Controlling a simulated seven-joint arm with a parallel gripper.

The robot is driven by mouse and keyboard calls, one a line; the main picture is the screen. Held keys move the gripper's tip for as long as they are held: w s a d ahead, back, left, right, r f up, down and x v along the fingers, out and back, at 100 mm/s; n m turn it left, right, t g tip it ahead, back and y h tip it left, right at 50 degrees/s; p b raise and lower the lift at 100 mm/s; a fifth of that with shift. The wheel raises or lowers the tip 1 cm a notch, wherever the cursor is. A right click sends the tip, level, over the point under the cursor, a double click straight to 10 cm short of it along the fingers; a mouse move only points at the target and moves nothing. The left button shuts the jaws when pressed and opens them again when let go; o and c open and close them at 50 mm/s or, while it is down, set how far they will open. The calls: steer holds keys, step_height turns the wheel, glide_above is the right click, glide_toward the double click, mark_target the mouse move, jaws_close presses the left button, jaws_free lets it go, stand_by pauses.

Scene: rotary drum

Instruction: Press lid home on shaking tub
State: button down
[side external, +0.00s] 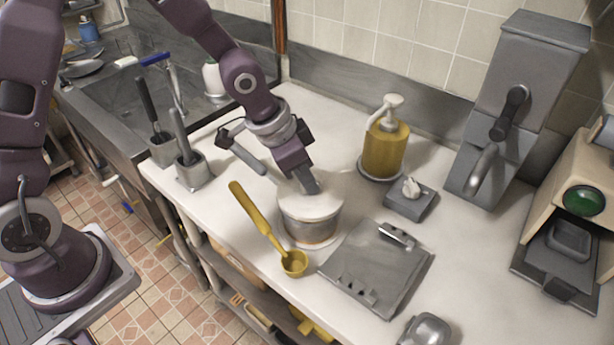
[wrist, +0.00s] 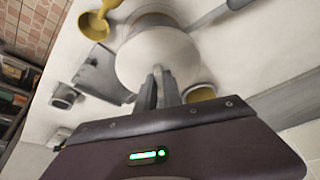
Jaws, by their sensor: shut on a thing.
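The tub (side external: 310,226) is a round grey vessel standing on the white counter. A white round lid (side external: 325,205) lies over its top; I cannot tell whether it is seated all round. In the wrist view the lid (wrist: 150,58) covers most of the tub, with the tub's rim (wrist: 152,20) showing beyond its far edge. My gripper (side external: 312,188) points down at the lid from above. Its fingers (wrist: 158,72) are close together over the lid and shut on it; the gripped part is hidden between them.
A yellow ladle (side external: 262,232) lies just left of the tub. A grey clipboard-like plate (side external: 375,270) lies close on its right. A yellow pump bottle (side external: 385,145) and small grey box (side external: 411,200) stand behind. Grey holders (side external: 194,172) stand left, near the sink.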

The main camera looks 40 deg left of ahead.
mark_target(293, 196)
steer(key=shift+f, duration=1)
stand_by(0.5)
steer(key=c, duration=1.4)
jaws_free()
steer(key=v, duration=0.7)
steer(key=shift+a+r, duration=0.1)
steer(key=s+a+r+n, duration=0.2)
steer(key=s+r, duration=0.2)
steer(key=s, duration=0.3)
steer(key=s+a+r+n+t+y, duration=0.1)
steer(key=s+a+r+n, duration=0.1)
steer(key=s, duration=0.5)
steer(key=s+a+r+n+y, duration=0.1)
steer(key=s+a+r+n, duration=0.1)
steer(key=s+a+r, duration=0.2)
steer(key=s+r, duration=0.2)
steer(key=s, duration=0.1)
steer(key=shift+s+r+t, duration=0.15)
steer(key=shift+t, duration=0.15)
